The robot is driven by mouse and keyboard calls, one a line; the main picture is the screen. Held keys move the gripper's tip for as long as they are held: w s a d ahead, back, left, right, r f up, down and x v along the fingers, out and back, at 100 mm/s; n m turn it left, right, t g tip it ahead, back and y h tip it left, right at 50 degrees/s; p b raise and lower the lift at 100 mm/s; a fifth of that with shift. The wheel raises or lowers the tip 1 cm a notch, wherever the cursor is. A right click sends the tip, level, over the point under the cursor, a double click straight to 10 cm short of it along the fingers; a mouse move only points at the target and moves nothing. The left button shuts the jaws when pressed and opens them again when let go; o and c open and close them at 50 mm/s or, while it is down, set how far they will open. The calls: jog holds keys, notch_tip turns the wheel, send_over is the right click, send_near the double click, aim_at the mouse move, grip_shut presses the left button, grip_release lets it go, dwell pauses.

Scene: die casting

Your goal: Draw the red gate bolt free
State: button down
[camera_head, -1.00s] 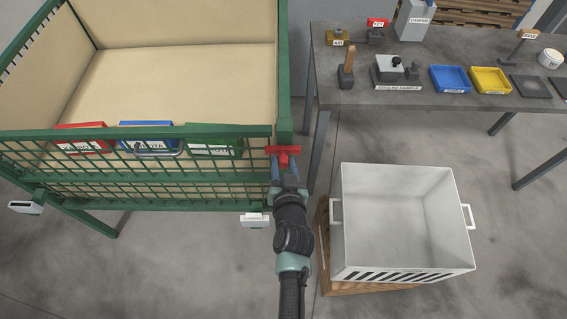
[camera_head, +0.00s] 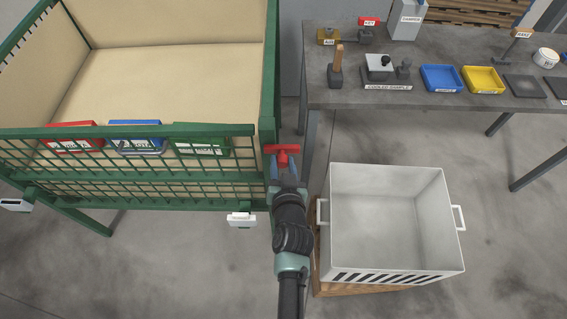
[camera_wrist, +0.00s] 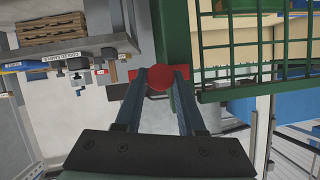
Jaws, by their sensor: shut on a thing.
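The red gate bolt (camera_head: 283,150) has a T-shaped handle and is at the right front corner of the green cage (camera_head: 268,140). It appears just right of the corner post. My gripper (camera_head: 284,168) is shut on it from the front. In the wrist view the red bolt (camera_wrist: 160,78) is between the two blue-grey fingers of my gripper (camera_wrist: 160,88), in front of the green post (camera_wrist: 177,40). Whether any of its shaft is still in the post cannot be seen.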

jog(key=shift+d, duration=0.5)
jog(key=shift+a, duration=0.25)
jog(key=c, duration=0.5)
grip_release()
jog(key=shift+d, duration=0.15)
jog(key=shift+a, duration=0.2)
jog(key=shift+s, duration=0.1)
jog(key=v, duration=1.3)
jog(key=shift+b, duration=0.35)
